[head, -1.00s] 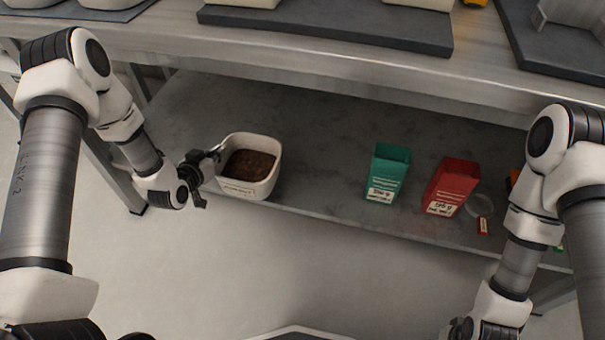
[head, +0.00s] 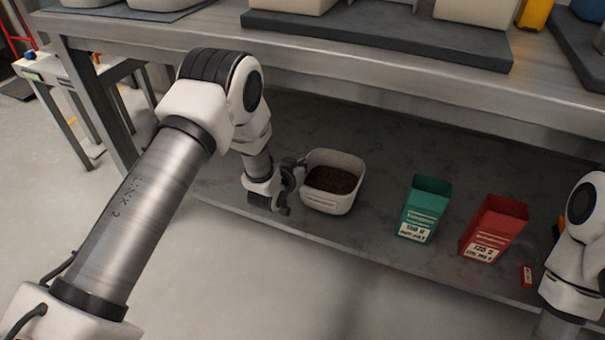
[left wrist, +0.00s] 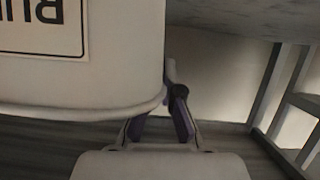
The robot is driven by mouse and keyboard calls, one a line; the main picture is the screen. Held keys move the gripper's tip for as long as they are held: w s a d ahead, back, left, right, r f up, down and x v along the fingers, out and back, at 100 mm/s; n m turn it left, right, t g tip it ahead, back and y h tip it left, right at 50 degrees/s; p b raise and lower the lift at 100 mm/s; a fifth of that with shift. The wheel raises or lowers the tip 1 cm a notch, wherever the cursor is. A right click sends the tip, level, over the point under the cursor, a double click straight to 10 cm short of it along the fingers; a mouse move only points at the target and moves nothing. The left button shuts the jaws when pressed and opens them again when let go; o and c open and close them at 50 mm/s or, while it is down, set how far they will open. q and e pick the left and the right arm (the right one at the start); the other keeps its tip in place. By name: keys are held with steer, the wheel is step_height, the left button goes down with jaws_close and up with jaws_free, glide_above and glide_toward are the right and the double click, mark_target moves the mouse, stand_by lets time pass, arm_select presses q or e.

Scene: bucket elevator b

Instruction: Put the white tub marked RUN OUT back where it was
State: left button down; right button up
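The white tub (head: 346,203) with dark brown grains inside is at the lower shelf, left of the green container. In the left wrist view the white tub (left wrist: 110,75) fills the upper left, with part of a label in large upside-down letters. My left gripper (head: 290,188) is at the tub's left side. In the left wrist view the left gripper (left wrist: 162,115) has its fingers on either side of the tub's wall at the rim; one fingertip is hidden behind the tub. I cannot tell whether the tub rests on the shelf or is just above it. My right gripper is out of view.
A green container (head: 426,205) and a red container (head: 494,228) stand to the right on the lower shelf (head: 390,165). A small red item (head: 527,275) lies near the front edge. The bench top (head: 330,65) overhangs the shelf. Shelf behind the tub is clear.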

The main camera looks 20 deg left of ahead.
arm_select(q)
steer(key=shift+w+f, duration=0.1)
steer(key=shift+f, duration=0.8)
steer(key=shift+r, duration=0.25)
steer(key=c, duration=1.7)
jaws_free()
steer(key=shift+f, duration=0.15)
steer(key=o, duration=0.4)
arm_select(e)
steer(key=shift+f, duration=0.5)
